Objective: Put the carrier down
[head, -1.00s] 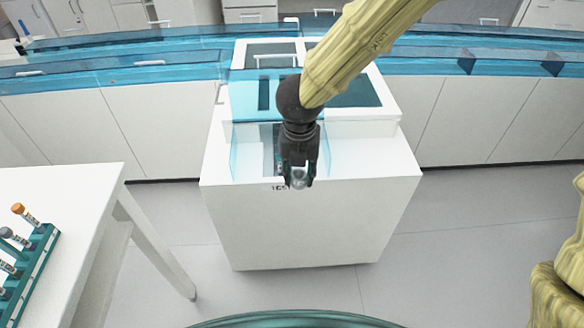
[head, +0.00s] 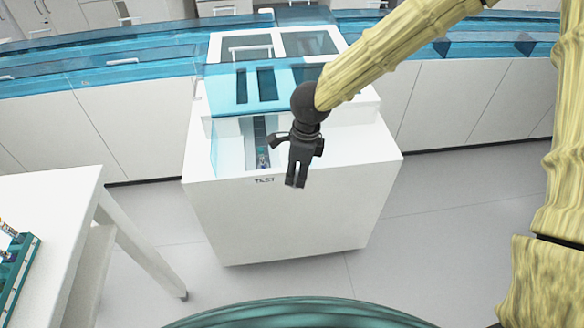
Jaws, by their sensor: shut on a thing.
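My gripper (head: 296,184) hangs in front of the white machine's front face (head: 290,215), just right of the "TEST" label. It points down and its dark fingers are close together, shut on the carrier. The carrier itself is hidden by the fingers, so I cannot tell its tilt. A narrow lane (head: 259,130) runs into the machine behind clear blue panels, left of my gripper. A small tube-like object (head: 262,157) stands at the lane's front end, apart from my gripper.
A white table (head: 50,200) stands at the left, with a teal tube rack (head: 18,270) partly cut off by the frame. A blue-covered track (head: 130,75) runs along the back. The grey floor (head: 430,220) right of the machine is clear.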

